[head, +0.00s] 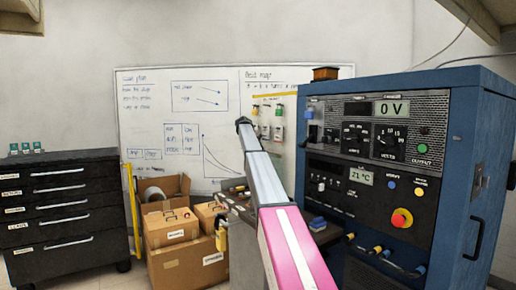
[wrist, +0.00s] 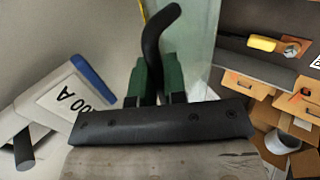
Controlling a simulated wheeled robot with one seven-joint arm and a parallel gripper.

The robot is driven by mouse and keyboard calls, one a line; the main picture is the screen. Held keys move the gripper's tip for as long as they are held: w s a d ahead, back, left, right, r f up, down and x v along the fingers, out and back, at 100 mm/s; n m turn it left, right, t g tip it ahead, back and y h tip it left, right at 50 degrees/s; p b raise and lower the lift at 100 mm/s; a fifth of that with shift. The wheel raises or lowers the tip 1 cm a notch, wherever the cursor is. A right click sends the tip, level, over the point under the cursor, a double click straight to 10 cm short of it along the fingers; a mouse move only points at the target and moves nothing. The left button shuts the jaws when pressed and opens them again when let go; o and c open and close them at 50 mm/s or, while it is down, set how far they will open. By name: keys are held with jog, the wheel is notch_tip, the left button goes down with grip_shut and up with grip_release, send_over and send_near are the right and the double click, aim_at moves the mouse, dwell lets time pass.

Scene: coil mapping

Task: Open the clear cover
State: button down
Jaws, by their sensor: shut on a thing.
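In the wrist view, my gripper (wrist: 158,80) has its two dark green fingers closed on a black curved handle (wrist: 154,38). The handle rises between the fingers and bends to the right at its top. A pale, greenish see-through panel (wrist: 197,42), which looks like the clear cover, stands just right of the handle. Where the handle joins the panel is hidden, and I cannot tell how far the cover is open. In the head view my arm reaches forward, and I cannot make out my gripper or the cover there.
A blue cabinet with dials (head: 477,150) stands close on the right. A black drawer unit (head: 65,215) is at left and cardboard boxes (head: 180,262) sit on the floor. A whiteboard (head: 150,110) is behind.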

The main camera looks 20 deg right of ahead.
jog(key=c, duration=1.2)
grip_release()
jog(key=shift+a+r, duration=0.1)
jog(key=shift+a, duration=0.05)
jog(key=v, duration=1)
jog(key=shift+a+r, duration=0.2)
jog(key=shift+r, duration=0.05)
jog(key=shift+s, duration=0.1)
